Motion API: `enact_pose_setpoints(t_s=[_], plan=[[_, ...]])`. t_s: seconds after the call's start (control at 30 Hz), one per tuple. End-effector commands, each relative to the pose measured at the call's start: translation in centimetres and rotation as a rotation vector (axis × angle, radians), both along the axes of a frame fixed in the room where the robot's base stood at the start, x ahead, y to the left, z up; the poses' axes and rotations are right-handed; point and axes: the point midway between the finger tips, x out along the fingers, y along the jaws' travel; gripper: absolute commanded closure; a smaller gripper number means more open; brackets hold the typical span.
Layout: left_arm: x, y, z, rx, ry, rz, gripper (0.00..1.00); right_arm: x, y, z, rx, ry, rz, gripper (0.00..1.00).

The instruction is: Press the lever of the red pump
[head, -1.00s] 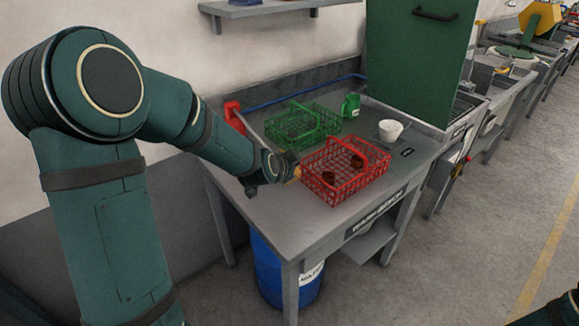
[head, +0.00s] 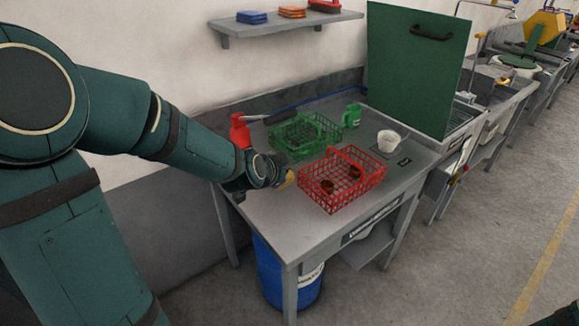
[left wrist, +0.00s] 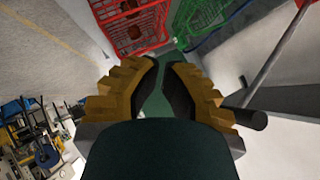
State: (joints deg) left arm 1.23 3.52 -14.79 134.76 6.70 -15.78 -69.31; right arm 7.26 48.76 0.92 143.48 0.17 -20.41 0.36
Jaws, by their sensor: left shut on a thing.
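The red pump (head: 240,131) stands at the back left of the workbench. Its thin grey lever (head: 256,117) points to the right. In the left wrist view a grey bar (left wrist: 284,62), seemingly the lever, ends in a black grip (left wrist: 245,118) beside the right-hand finger; I cannot tell if they touch. My left gripper (head: 289,180) is low over the bench, in front of the pump and left of the red basket. Its yellow fingers (left wrist: 161,76) are close together, with something green between them that I cannot identify. My right gripper is out of view.
A red basket (head: 360,191) holding brown coils stands right of my left gripper, with a green basket (head: 283,140) behind. A green jug (head: 351,115) and white cup (head: 388,141) are farther right. The bench front (head: 290,235) is clear. A blue barrel (head: 268,275) stands below.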

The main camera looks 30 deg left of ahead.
Motion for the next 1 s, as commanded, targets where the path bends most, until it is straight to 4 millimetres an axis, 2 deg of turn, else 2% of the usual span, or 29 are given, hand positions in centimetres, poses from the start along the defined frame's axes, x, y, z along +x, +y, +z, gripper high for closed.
enact_pose_setpoints(t_s=[0.03,0.23,1.0], plan=[[-0.5,0.0,0.7,-0.001,-0.001,0.001,1.00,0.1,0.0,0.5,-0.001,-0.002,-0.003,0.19],[-1.5,-0.1,1.3,0.001,-0.001,0.000,1.00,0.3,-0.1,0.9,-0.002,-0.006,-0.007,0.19],[-1.5,-0.1,1.2,0.001,-0.001,-0.001,1.00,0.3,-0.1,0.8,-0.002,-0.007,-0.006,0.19]])
